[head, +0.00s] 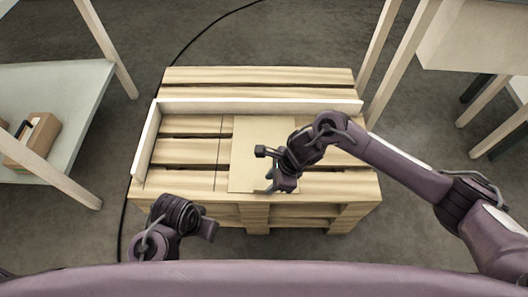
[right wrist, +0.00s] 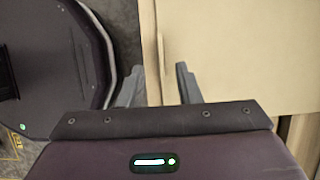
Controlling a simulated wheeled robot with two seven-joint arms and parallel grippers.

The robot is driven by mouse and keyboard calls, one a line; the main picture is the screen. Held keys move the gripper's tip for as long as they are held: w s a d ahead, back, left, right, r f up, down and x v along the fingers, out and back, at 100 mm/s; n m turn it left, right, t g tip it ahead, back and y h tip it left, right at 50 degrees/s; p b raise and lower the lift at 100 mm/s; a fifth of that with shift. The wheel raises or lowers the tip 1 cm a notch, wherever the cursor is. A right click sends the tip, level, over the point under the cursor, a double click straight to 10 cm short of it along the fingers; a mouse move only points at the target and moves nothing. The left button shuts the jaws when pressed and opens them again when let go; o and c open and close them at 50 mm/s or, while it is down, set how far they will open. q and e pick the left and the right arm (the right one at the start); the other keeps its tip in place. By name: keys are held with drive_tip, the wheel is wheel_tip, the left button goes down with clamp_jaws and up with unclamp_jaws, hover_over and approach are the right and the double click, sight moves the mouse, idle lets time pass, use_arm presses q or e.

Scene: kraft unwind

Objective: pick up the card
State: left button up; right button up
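The card is a flat tan sheet (head: 262,145) lying on the slats of a wooden pallet (head: 185,183). My right gripper (head: 268,184) is over the card's near right part and hides some of it. In the right wrist view the two fingers of that gripper (right wrist: 160,70) are spread apart with nothing held between them. The card (right wrist: 245,50) fills the right side there, and its edge runs near the gap between the fingers. My left arm is low at the left, before the pallet's near edge; its fingers are not clear.
A pale fence (head: 255,106) runs along the pallet's back, with another pale strip (head: 146,143) on its left. A shelf (head: 75,95) with a brown box (head: 32,140) stands at the left. Table legs (head: 403,60) stand at the right. A thin dark line crosses the pallet left of the card.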

sight(264, 189)
drive_tip(key=x, duration=0.5)
drive_tip(key=shift+b, duration=0.3)
drive_tip(key=shift+w, duration=0.1)
clamp_jaws()
